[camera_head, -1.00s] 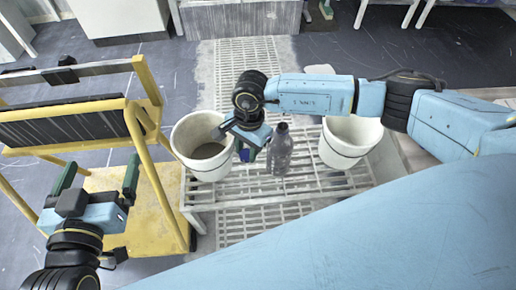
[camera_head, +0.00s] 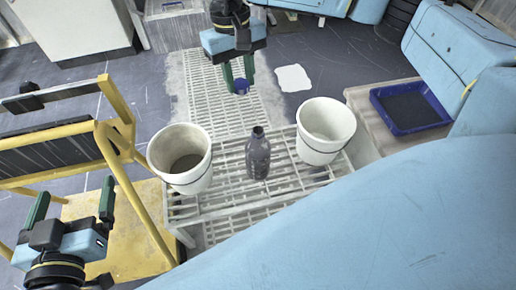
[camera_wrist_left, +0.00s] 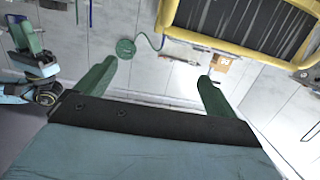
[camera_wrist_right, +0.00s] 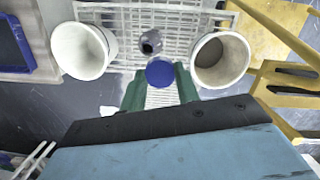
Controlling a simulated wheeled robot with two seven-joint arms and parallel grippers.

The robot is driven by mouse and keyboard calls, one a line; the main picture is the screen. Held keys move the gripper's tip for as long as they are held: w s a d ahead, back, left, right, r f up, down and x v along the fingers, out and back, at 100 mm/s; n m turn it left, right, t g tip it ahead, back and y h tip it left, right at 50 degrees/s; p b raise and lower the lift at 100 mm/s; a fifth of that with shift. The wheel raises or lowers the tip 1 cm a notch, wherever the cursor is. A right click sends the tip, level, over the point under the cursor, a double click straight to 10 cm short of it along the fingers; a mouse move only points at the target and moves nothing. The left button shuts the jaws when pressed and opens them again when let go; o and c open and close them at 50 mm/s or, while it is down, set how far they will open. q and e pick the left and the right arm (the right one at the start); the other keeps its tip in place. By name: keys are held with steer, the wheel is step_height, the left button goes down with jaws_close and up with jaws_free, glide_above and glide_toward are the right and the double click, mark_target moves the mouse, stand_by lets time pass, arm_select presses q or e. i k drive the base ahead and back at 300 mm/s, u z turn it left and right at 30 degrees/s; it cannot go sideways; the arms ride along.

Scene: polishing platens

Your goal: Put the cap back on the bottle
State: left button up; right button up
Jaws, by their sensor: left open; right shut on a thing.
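In the right wrist view the blue cap (camera_wrist_right: 160,73) sits between the green fingertips, apart from the bottle. My left gripper (camera_head: 72,204) is open and empty at the lower left, fingers pointing up, beside the yellow cart.
A left bucket (camera_head: 180,160) with dark contents and a right bucket (camera_head: 325,130) flank the bottle on the rack (camera_head: 215,203). A yellow cart (camera_head: 150,215) stands left. A blue tray (camera_head: 410,107) lies at right. Space above the bottle is clear.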

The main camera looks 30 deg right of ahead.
mark_target(258, 147)
steer(key=u, duration=0.75)
steer(key=k, duration=0.6)
steer(key=z, duration=1.3)
steer(key=i, duration=0.5)
